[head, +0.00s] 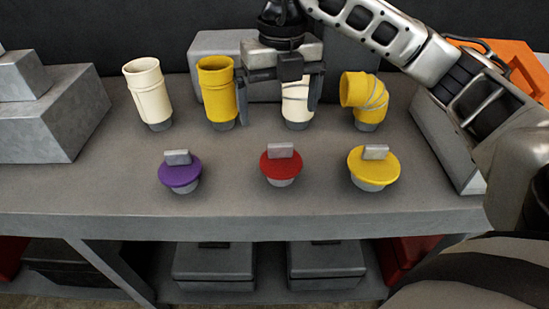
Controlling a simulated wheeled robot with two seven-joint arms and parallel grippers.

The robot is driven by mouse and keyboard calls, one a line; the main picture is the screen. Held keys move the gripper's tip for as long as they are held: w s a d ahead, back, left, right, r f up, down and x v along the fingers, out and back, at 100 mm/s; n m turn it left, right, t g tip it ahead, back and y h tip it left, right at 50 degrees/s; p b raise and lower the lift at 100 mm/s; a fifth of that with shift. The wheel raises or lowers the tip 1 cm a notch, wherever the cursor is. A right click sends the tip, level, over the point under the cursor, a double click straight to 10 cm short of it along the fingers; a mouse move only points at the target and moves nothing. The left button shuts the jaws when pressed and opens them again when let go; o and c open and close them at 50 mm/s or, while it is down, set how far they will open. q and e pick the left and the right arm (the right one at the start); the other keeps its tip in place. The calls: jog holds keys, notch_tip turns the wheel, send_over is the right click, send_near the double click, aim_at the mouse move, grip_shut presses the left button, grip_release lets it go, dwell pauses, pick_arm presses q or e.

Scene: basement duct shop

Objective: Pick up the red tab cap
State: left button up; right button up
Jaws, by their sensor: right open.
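The red tab cap (281,167) stands upright on the bench, in the middle of the front row, with a grey tab on top. A purple tab cap (180,175) is to its left and a yellow tab cap (373,168) to its right. My right gripper (279,115) is open, pointing down in the back row, behind the red cap and apart from it. One finger is between the yellow straight pipe and a cream pipe (297,103); the other is at the cream pipe's right. The gripper partly hides the cream pipe. My left gripper is not in view.
Behind the caps stand another cream pipe (148,93), a yellow straight pipe (217,92) and a yellow elbow (366,98). Grey blocks (50,115) fill the left end. Bench surface (110,190) is clear between the caps and along the front edge.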

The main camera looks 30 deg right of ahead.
jog(key=b, duration=0.1)
send_over(281, 160)
notch_tip(281, 160, down, 9)
jog(key=shift+s+r, duration=0.1)
jog(key=shift+f+p, duration=0.45)
jog(key=shift+f, duration=2.85)
jog(key=c, duration=1)
jog(key=shift+r, duration=0.1)
